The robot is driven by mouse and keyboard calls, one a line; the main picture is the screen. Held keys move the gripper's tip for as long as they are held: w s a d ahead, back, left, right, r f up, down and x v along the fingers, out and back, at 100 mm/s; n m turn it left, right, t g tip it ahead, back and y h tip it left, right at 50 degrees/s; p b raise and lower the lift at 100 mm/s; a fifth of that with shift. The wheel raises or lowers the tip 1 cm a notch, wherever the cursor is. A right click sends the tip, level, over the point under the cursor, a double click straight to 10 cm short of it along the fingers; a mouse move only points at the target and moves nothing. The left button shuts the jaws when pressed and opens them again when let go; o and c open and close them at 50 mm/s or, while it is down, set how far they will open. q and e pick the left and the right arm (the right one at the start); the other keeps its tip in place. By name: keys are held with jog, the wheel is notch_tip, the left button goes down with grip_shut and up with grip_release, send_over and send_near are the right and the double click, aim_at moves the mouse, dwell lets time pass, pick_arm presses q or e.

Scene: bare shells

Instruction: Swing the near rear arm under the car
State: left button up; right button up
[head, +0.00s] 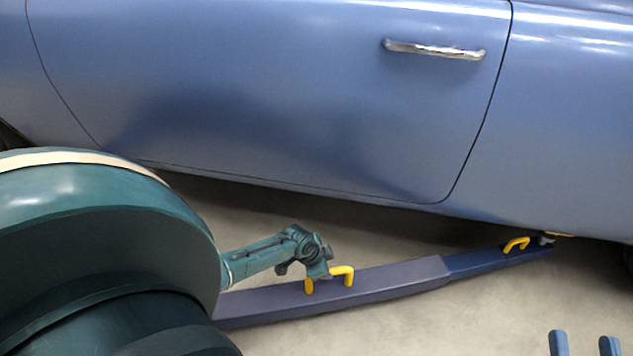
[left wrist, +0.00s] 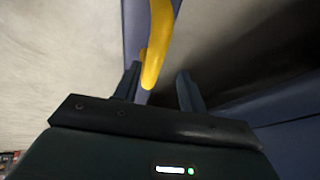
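The near rear arm (head: 375,284) is a long blue-purple lift beam lying low along the floor. Its far right end reaches under the lower edge of the blue car (head: 300,90). It carries a yellow handle (head: 343,272) near its middle and a second yellow handle (head: 516,243) near its tip. My left gripper (head: 318,270) is at the middle handle. In the left wrist view its two fingers stand apart, with the yellow handle (left wrist: 160,40) between them. I cannot tell whether they touch it. My right gripper (head: 584,340) is open and empty at the bottom right.
The car's side, with a chrome door handle (head: 435,50), fills the upper part of the head view. Bare concrete floor (head: 440,325) lies in front of the beam. A small pad (head: 546,239) sits at the beam's tip, beside the car's sill.

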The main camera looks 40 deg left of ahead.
pick_arm(q)
jog(key=p+v, duration=0.6)
jog(key=v, duration=0.5)
jog(key=shift+r, duration=0.3)
pick_arm(e)
jog(key=shift+s+d+f+n+g+h, duration=0.25)
jog(key=shift+s+d+n+g+h, duration=0.25)
jog(key=shift+h, duration=0.3)
pick_arm(q)
jog(key=shift+s, duration=0.1)
pick_arm(e)
jog(key=shift+d, duration=0.1)
